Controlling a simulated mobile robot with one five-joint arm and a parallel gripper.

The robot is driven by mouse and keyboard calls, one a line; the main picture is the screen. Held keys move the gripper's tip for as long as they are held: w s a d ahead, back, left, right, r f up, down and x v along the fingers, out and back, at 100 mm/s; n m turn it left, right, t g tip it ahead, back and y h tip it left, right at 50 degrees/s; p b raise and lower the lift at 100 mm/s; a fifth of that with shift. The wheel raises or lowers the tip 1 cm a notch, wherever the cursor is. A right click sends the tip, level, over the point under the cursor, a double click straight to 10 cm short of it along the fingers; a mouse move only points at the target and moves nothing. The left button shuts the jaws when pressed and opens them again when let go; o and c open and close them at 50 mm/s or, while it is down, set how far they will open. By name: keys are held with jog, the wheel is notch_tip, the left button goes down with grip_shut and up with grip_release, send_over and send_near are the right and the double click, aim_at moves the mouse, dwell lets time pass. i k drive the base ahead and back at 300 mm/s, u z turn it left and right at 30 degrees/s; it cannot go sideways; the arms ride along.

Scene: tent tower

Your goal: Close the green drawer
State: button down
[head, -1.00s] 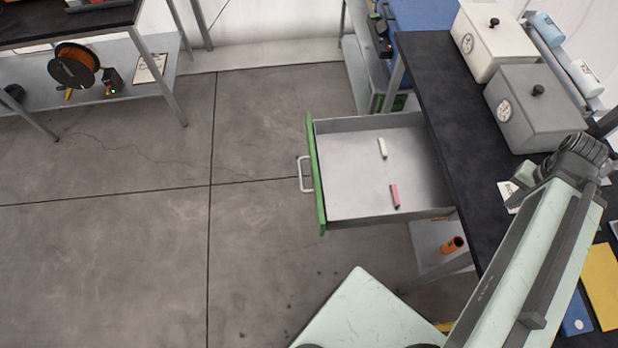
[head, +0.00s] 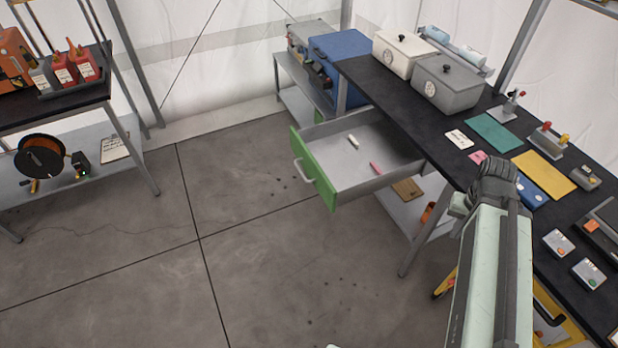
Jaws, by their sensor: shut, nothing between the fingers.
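The green drawer (head: 316,172) hangs open from under the dark workbench (head: 440,143), pulled out to the left. Its green front carries a pale handle (head: 303,171). A white stick (head: 353,142) and a pink stick (head: 376,168) lie apart inside its grey tray. My arm reaches up from the bottom right, its dark joint over the bench edge, to the right of the drawer and apart from it. My gripper's fingers do not show.
The bench holds a white box (head: 404,54), a grey box (head: 447,83), a green mat (head: 494,133) and a yellow mat (head: 544,172). A cable reel (head: 41,157) sits on the left shelf. The floor left of the drawer is clear.

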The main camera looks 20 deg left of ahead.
aim_at(341, 173)
jog(key=u, duration=1.2)
jog(key=i, duration=1.05)
jog(key=u, duration=1.6)
jog(key=k, duration=0.25)
jog(key=u, duration=0.8)
jog(key=i, duration=1)
jog(key=z, duration=0.05)
